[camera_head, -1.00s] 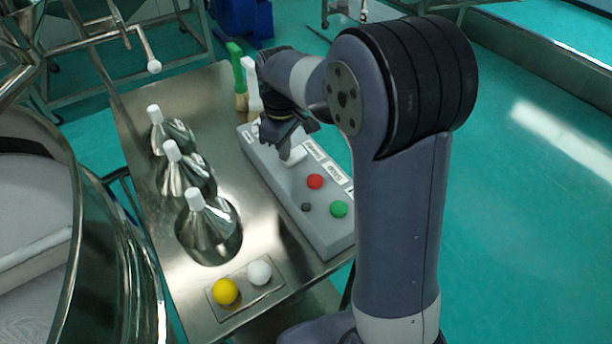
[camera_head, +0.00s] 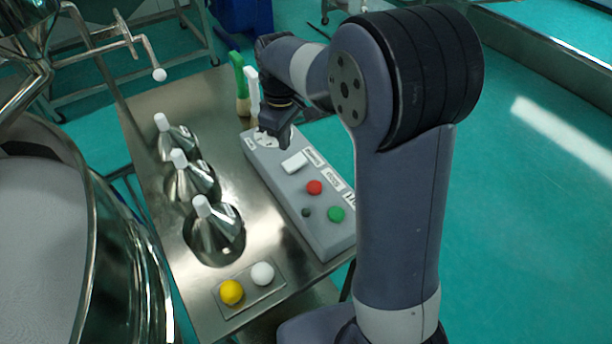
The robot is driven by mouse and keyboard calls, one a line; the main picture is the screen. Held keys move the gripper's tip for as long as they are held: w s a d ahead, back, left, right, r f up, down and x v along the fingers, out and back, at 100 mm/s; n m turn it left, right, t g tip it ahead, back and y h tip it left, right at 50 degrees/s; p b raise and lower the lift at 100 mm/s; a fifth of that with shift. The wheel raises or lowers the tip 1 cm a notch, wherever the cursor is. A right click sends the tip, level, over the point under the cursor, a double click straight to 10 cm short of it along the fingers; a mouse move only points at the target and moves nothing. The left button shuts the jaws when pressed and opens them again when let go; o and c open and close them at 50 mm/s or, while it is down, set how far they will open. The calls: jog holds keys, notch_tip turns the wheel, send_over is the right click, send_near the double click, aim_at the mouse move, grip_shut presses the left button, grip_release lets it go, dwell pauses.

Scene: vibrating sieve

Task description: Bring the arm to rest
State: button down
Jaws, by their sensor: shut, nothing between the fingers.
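My gripper (camera_head: 274,136) is shut and empty. It hangs over the far end of the grey control box (camera_head: 293,205), pointing down; whether it touches the box's dial cannot be told. My arm reaches in from the right and bends over the box. The box carries a white switch (camera_head: 294,162), a red button (camera_head: 314,187), a green button (camera_head: 336,214) and a small dark knob (camera_head: 306,212).
The box stands on a steel table (camera_head: 150,100). A yellow ball (camera_head: 231,292) and a white ball (camera_head: 263,273) sit in front. Brushes (camera_head: 240,88) stand behind. The large sieve (camera_head: 125,270) is at left.

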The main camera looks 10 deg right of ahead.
aim_at(286, 166)
jog(key=shift+r, duration=0.35)
jog(key=shift+f, duration=0.15)
notch_tip(286, 166, down, 7)
jog(key=b, duration=0.6)
jog(key=shift+r, duration=0.2)
jog(key=shift+r, duration=0.1)
